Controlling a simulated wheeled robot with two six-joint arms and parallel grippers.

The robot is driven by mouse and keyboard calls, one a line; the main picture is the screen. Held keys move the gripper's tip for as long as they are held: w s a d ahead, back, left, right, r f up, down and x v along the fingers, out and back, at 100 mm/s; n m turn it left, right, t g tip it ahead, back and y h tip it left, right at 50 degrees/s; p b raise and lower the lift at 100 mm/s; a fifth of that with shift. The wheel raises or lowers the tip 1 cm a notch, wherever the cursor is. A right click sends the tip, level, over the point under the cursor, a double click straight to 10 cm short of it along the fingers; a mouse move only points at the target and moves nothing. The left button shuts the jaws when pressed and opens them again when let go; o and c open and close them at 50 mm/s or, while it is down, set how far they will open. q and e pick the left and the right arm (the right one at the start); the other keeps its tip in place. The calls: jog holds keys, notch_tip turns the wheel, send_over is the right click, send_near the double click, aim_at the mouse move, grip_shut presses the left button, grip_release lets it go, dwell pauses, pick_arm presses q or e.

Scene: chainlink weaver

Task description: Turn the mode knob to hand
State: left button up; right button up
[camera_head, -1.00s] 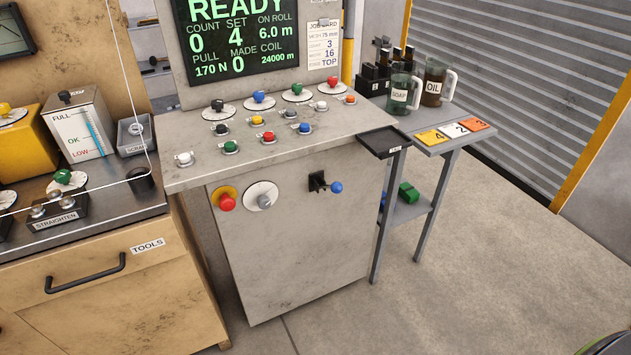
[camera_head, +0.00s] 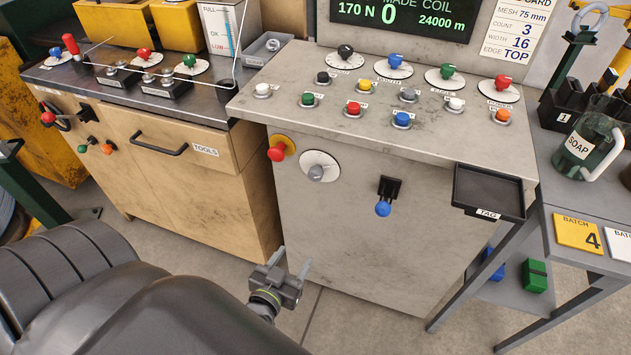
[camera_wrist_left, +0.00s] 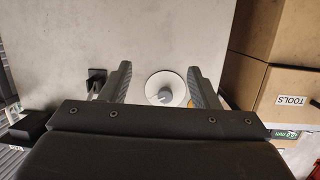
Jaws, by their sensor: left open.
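A grey knob (camera_head: 316,172) sits on a round white dial (camera_head: 329,160) on the front face of the grey cabinet. The dial's markings are too small to read, so I cannot tell its setting. My left gripper (camera_head: 289,265) is open and empty, in front of the cabinet and below the dial in the head view. In the left wrist view, the grey knob (camera_wrist_left: 165,96) and white dial (camera_wrist_left: 153,84) appear between the spread fingers of my left gripper (camera_wrist_left: 159,70), apart from them. My right gripper is not in view.
A red button (camera_head: 277,153) on a yellow plate is left of the dial, and a blue-knobbed lever (camera_head: 383,208) is to its right. A black tray (camera_head: 489,187) juts out at the cabinet's right. Several coloured buttons and dial knobs cover the sloping top.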

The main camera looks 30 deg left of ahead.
pick_arm(q)
notch_tip(320, 180, up, 10)
jog(key=a+t+y, duration=0.1)
jog(key=t, duration=0.2)
jog(key=p, duration=0.5)
send_near(314, 178)
jog(key=shift+n+g+y, duration=0.3)
jog(key=shift+n+y, duration=0.1)
jog(key=shift+n, duration=0.1)
jog(key=x, duration=0.3)
jog(key=p+x, duration=0.1)
jog(key=x, duration=0.5)
jog(key=shift+w+d+r+p, duration=0.15)
jog(key=shift+w+r+p, duration=0.15)
jog(key=shift+w, duration=0.15)
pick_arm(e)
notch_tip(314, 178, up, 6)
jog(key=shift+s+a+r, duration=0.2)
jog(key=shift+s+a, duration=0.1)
pick_arm(q)
jog(key=c, duration=1)
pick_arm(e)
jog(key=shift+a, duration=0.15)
